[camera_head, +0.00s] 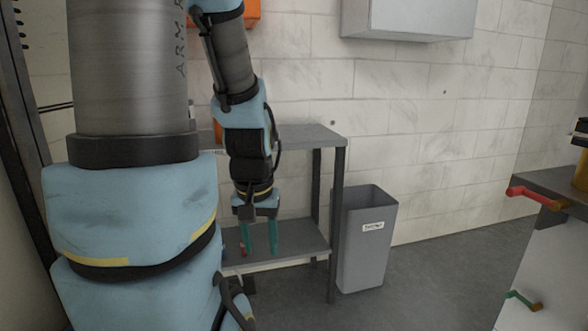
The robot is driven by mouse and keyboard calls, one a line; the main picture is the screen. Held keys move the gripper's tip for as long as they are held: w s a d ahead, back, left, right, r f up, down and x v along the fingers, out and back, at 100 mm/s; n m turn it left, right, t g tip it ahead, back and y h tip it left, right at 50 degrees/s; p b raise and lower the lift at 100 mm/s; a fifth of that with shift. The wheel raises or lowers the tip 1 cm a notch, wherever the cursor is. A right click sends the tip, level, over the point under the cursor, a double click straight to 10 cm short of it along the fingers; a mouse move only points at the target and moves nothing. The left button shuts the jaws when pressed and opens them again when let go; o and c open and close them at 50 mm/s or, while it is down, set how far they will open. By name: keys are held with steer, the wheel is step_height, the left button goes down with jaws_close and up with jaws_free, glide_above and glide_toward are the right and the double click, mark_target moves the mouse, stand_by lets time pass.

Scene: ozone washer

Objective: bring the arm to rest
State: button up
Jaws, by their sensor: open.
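My gripper (259,237) is in the middle left of the head view, pointing down at the end of my blue and grey arm. Its two green fingers are apart with nothing seen between them. It hangs in front of a grey two-level shelf table (318,137), with the fingers seen against its lower shelf. My large arm links fill the left of the view and hide the left part of the table.
A grey bin (365,240) with a label stands right of the table. A pale wall box (408,18) hangs above. At the right edge is a counter (550,265) with red and green handles. The floor between bin and counter is clear.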

step_height(320, 180, up, 29)
steer(key=p, duration=2.6)
steer(key=shift+f, duration=0.15)
